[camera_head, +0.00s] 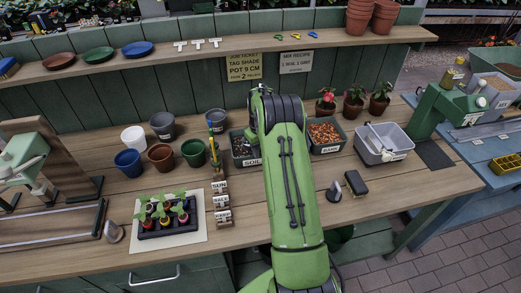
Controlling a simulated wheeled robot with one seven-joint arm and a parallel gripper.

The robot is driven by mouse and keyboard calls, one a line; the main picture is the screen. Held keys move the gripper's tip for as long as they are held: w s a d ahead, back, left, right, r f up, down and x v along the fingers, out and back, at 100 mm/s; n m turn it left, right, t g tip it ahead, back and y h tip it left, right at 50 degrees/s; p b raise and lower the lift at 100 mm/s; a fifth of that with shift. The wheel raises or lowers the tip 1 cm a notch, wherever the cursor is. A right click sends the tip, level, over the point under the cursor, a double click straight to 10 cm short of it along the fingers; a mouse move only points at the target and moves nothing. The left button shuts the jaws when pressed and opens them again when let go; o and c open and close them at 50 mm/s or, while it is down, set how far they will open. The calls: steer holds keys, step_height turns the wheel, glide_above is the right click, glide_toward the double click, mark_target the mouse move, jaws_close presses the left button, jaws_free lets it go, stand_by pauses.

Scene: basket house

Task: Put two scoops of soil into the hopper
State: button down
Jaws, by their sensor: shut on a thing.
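The dark soil bin (252,163), with a label reading SOIL, stands on the bench partly hidden by my green arm. Dark contents show inside it. My arm reaches up over the bench beside the bin, and its far end hides my gripper. A light grey tub (372,157) with a white scoop-like tool (379,137) in it stands to the right. A green machine (448,104) stands on the bench's right end, beside a green-framed bin (492,92) on a blue table. I cannot tell for sure which part is the hopper.
A bin of brown chips (323,150) stands right of my arm. Empty pots (160,157) and a seedling tray (166,222) stand to the left. Potted flowers (353,102) line the back. A shelf (220,50) runs above. The front right of the bench is mostly clear.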

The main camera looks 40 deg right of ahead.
steer(key=shift+w+d+r+g+p, duration=0.15)
steer(key=shift+r+g+p, duration=0.35)
steer(key=shift+p, duration=0.85)
step_height(320, 180, up, 11)
steer(key=p, duration=0.7)
steer(key=shift+f, duration=0.1)
steer(key=shift+f, duration=0.15)
